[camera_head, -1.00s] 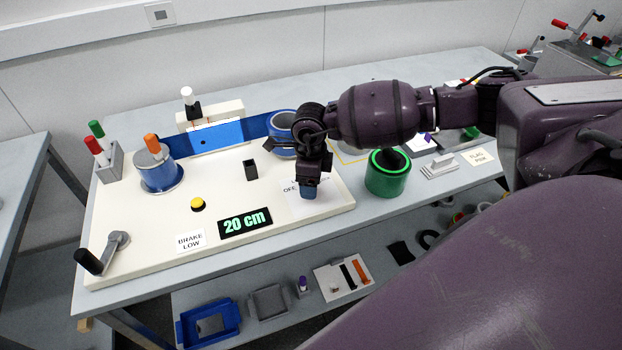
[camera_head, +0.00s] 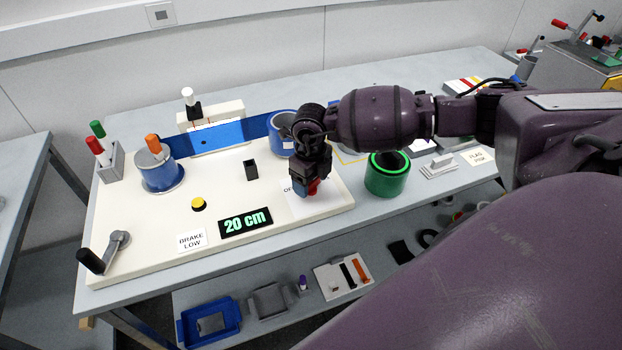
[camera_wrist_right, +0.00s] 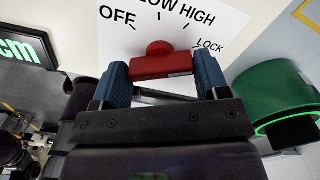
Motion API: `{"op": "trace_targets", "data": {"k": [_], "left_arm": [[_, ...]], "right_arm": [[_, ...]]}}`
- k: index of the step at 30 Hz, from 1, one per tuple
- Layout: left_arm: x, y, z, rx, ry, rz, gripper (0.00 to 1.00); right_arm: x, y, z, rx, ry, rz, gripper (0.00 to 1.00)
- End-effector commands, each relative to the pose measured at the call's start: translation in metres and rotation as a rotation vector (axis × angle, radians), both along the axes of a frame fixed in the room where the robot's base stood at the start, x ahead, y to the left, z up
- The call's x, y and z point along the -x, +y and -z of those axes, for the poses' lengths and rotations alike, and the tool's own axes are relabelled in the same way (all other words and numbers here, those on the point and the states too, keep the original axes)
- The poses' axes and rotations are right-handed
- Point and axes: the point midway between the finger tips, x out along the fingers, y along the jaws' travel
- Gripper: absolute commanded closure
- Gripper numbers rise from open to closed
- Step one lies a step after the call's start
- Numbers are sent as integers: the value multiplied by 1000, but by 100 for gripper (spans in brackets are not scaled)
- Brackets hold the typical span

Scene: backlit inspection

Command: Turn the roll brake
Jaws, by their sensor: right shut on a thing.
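The roll brake is a red knob (camera_wrist_right: 160,62) on a white dial plate marked OFF, LOW, HIGH and LOCK (camera_wrist_right: 228,22). In the right wrist view my right gripper (camera_wrist_right: 162,84) has its blue fingers on both sides of the knob's red bar, shut on it. In the head view the right gripper (camera_head: 308,188) points down at the right end of the cream board (camera_head: 225,200), with a bit of red showing at its fingertips. It hides most of the dial. A card (camera_head: 191,240) on the board reads BRAKE LOW. My left gripper is not in view.
A green roll (camera_head: 386,178) stands just right of the board. A blue web runs between two rolls (camera_head: 160,172) at the back. A display (camera_head: 245,222) reads 20 cm. A black-handled crank (camera_head: 105,252) sits at the front left, and a yellow button (camera_head: 198,204) is mid-board.

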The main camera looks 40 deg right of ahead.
Motion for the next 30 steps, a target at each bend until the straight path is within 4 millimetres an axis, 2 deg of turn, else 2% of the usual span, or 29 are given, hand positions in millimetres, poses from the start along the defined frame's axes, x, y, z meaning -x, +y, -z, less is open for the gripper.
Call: {"op": "trace_targets", "data": {"k": [10,11,15,25,30], "left_arm": [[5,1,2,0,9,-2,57],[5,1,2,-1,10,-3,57],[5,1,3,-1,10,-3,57],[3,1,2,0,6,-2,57],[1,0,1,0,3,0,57]], "right_arm": [[-1,0,-1,-1,-4,5,56],[-1,0,-1,-1,-4,5,27],[-1,0,-1,-1,-3,5,6],[-1,0,-3,-1,-2,3,6],[-1,-1,-22,0,-4,4,6]]}}
